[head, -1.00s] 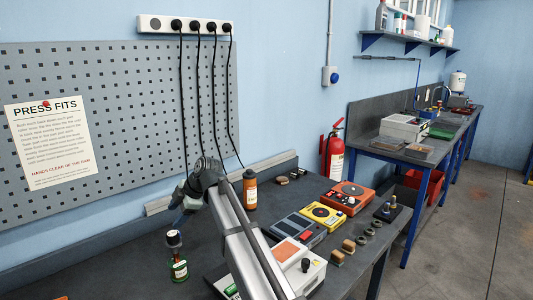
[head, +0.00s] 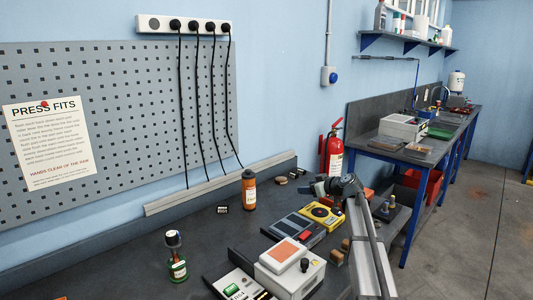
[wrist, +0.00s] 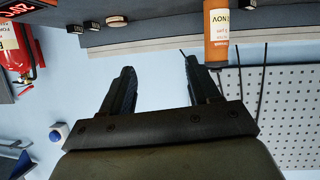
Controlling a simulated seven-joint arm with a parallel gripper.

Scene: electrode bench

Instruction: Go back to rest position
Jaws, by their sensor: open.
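My gripper (wrist: 160,72) is open in the wrist view, with its two dark fingers apart and nothing between them. In the head view my gripper is at the right part of the dark bench (head: 215,237), over the far-right instruments, seen small and partly hidden by my own arm. The wrist view is upside down. It shows an orange bottle (wrist: 217,35) beyond the right finger and a red fire extinguisher (wrist: 20,55) at the left. The same orange bottle (head: 249,190) stands upright on the bench in the head view.
A green-based bottle (head: 176,258) stands at the front left. A white box with an orange top (head: 290,268), a grey instrument (head: 292,229) and a yellow one (head: 322,215) fill the right. The extinguisher (head: 331,150) is behind.

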